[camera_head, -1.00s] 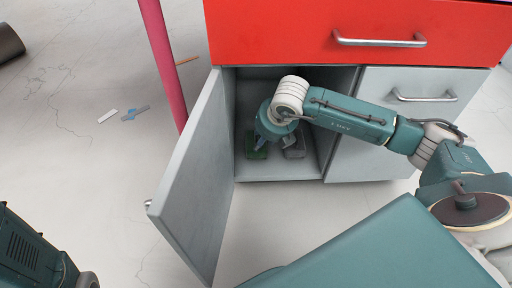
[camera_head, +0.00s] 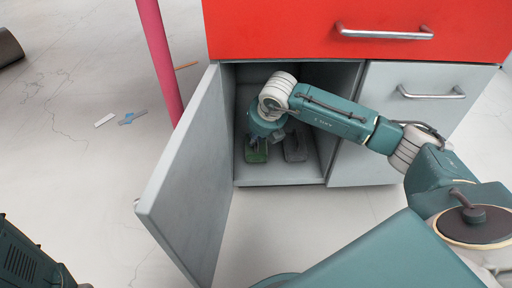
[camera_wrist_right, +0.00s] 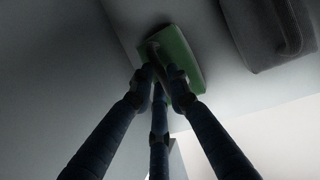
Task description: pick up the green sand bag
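The green sand bag (camera_head: 256,154) lies on the floor of the open cabinet, at its left side. My right gripper (camera_head: 266,137) reaches into the cabinet and is just above it, pointing down. In the right wrist view the green bag (camera_wrist_right: 182,55) with its handle shows beyond the fingertips. The three dark fingers (camera_wrist_right: 160,78) converge over the near-left part of the bag and hide some of it. Their tips look close to the handle, but I cannot tell whether they grip it. My left gripper is out of view; only part of the left arm shows.
A dark grey bag (camera_head: 295,148) lies right of the green one; it also shows in the wrist view (camera_wrist_right: 265,30). The cabinet door (camera_head: 188,180) stands open on the left. A red drawer (camera_head: 290,30) is above. A pink pole (camera_head: 159,60) stands behind the door.

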